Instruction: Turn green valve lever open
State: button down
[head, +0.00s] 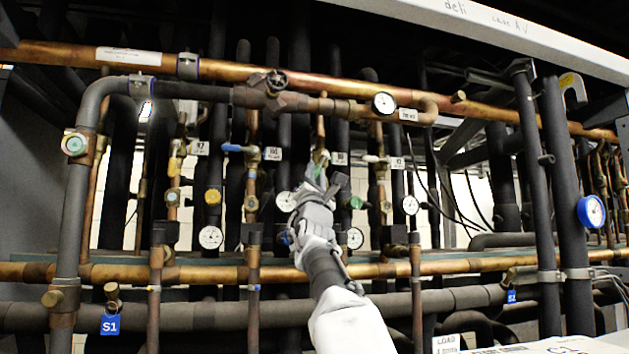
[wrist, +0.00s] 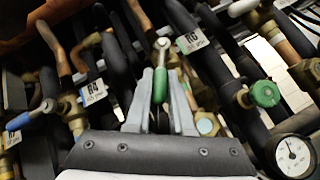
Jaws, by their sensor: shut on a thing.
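The green valve lever (wrist: 160,86) lies between the fingers of my gripper (wrist: 161,100) in the wrist view, and the gripper is shut on it. The lever's metal end runs up to a bolt (wrist: 162,44) on the valve. In the head view my gripper (head: 316,182) is at the middle of the rack, below a copper pipe. A bit of the green lever (head: 318,170) shows at the fingertips there. The fingers partly hide the lever in both views.
A green round knob (wrist: 265,93) and a gauge (wrist: 294,156) are to the right of the gripper in the wrist view. A blue lever (wrist: 22,121) is at left. Horizontal copper pipes (head: 335,90) and dark vertical pipes crowd the rack, leaving little free room.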

dwell(0.4)
jog(key=c, duration=0.8)
grip_release()
jog(key=shift+s+f+b, duration=0.35)
jog(key=shift+f+b, duration=0.15)
jog(key=shift+b, duration=0.15)
jog(key=shift+b+v, duration=4.15)
jog(key=shift+v, duration=4)
